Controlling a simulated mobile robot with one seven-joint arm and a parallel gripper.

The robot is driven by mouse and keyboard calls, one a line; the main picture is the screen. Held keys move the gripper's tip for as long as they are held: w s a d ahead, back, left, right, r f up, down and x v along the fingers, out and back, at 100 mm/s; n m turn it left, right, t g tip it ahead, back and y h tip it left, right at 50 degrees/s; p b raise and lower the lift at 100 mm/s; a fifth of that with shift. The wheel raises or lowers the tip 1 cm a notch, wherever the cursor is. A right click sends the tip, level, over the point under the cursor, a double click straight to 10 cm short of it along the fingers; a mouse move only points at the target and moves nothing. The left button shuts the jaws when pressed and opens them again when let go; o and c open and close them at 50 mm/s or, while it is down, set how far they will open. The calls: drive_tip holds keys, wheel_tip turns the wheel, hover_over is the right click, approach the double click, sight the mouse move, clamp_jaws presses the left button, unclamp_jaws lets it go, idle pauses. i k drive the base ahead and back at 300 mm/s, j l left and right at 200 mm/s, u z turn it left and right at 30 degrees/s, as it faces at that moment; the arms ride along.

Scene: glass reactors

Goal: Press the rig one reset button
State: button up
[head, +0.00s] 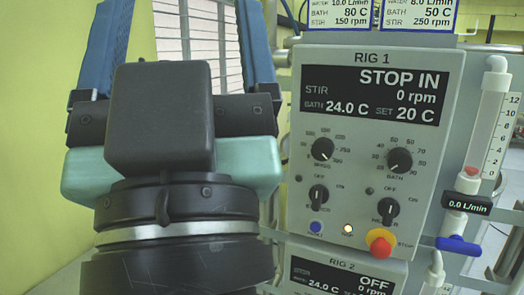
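The rig 1 control panel (432,160) is a light grey box at the right of the head view. Its display (375,92) reads "STOP IN", 0 rpm, bath 24.0 C, set 20 C. A small blue button (316,227) sits at the panel's lower left; its label is too small to read surely. A red stop knob on a yellow base (380,242) is further right. My gripper (183,12) is left of the panel, its blue fingers wide apart with nothing seen between them. The fingertips reach the frame's top edge.
Black knobs, including the bath knob (400,160), stand out from the panel. A flow tube (489,120) with a blue valve handle (458,245) is at the right. The rig 2 panel (300,279) is below. A yellow wall (40,130) is at the left.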

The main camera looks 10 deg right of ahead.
sight(315, 227)
drive_tip(key=i+z, duration=0.1)
drive_tip(key=z, duration=0.25)
drive_tip(key=i+z, duration=0.15)
drive_tip(key=z, duration=0.2)
drive_tip(key=i+z, duration=0.1)
drive_tip(key=z, duration=0.25)
